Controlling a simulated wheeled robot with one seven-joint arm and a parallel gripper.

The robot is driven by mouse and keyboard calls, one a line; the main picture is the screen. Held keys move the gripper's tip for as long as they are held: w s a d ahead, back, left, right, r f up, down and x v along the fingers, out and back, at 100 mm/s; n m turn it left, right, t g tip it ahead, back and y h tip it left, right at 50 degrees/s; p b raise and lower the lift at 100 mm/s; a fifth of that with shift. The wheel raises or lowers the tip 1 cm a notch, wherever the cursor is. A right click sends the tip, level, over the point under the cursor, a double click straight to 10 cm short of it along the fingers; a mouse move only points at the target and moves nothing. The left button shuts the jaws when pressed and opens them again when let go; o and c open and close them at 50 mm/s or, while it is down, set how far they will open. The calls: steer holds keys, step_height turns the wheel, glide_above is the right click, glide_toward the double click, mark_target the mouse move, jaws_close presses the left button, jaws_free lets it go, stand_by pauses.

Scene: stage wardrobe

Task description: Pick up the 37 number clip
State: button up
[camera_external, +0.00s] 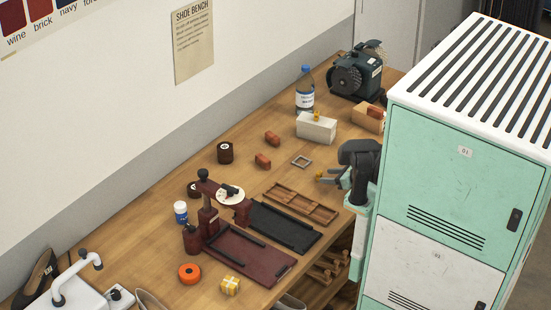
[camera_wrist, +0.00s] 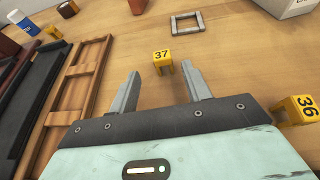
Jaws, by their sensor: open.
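The 37 number clip (camera_wrist: 162,63) is a small yellow block with a black "37" on its face, standing on the wooden bench. In the wrist view it lies just beyond my fingertips, roughly centred between them. My gripper (camera_wrist: 161,73) is open and empty, its two grey fingers apart. In the external view my gripper (camera_external: 328,179) is low over the bench's front side, with a small yellow spot, likely the 37 clip (camera_external: 319,175), at its fingertips. A second yellow clip marked 36 (camera_wrist: 296,110) stands to the right in the wrist view.
A grey square frame (camera_wrist: 187,23) lies beyond the 37 clip. A wooden compartment tray (camera_wrist: 75,105) lies left of my gripper. A pale box (camera_external: 316,129) with a yellow piece on top stands farther back. Green lockers (camera_external: 452,175) fill the right. Bare bench surrounds the 37 clip.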

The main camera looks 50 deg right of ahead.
mark_target(321, 175)
steer(key=p+x, duration=0.1)
steer(key=x, duration=0.2)
steer(key=shift+w+d+p, duration=0.15)
steer(key=shift+w+p, duration=0.25)
steer(key=shift+w+f, duration=0.35)
steer(key=shift+w, duration=0.15)
steer(key=c, duration=1)
steer(key=shift+c, duration=0.2)
